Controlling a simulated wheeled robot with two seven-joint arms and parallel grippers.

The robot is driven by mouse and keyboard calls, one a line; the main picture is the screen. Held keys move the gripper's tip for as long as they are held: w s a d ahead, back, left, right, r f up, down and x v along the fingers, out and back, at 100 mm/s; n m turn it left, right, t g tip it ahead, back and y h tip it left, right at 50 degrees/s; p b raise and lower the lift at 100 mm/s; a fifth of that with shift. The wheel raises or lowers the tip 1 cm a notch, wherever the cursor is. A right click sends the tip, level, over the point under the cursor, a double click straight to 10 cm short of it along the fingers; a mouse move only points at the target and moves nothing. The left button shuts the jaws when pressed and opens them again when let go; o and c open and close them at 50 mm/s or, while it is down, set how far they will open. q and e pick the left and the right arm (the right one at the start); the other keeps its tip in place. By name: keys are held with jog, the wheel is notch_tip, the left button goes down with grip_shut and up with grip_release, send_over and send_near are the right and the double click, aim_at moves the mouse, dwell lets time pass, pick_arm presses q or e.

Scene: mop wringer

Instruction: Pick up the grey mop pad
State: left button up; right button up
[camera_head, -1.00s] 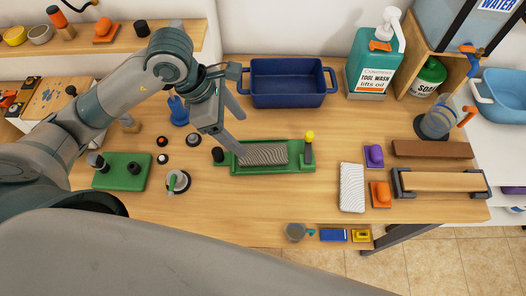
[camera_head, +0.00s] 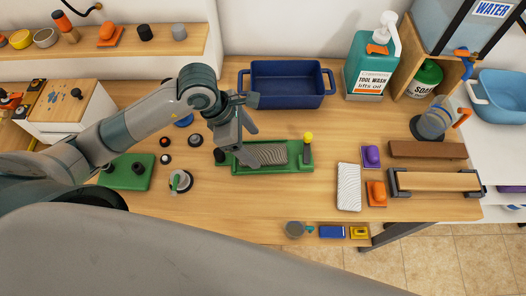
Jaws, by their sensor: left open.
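The grey ribbed mop pad (camera_head: 270,155) lies flat in a shallow green tray (camera_head: 285,171). The tray has a yellow-knobbed lever (camera_head: 308,146) at its right end and a black knob at its left. My left gripper (camera_head: 254,149) is open and empty, with its fingers over the left part of the tray. The lower finger overlaps the pad's left end in the picture; I cannot tell whether it touches. A paler ribbed pad (camera_head: 349,186) lies on the table to the right. My right gripper is not in view.
A blue basin (camera_head: 287,101) stands behind the tray. A green soap bottle (camera_head: 371,70) stands at the back right. Purple and orange blocks and a brown roller frame (camera_head: 437,181) lie at the right. Several small knobs and a green board (camera_head: 127,171) lie at the left.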

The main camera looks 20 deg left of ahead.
aim_at(261, 155)
pick_arm(q)
jog(key=shift+w+d+f+p, duration=0.1)
jog(key=shift+d+f+p, duration=0.35)
jog(key=shift+f, duration=0.15)
jog(key=shift+w+d+f+p, duration=0.1)
jog(key=shift+d+f+p, duration=0.3)
jog(key=shift+f, duration=0.2)
jog(key=shift+d+f, duration=0.1)
jog(key=shift+f, duration=0.4)
jog(key=shift+s+f, duration=0.1)
jog(key=shift+s, duration=0.05)
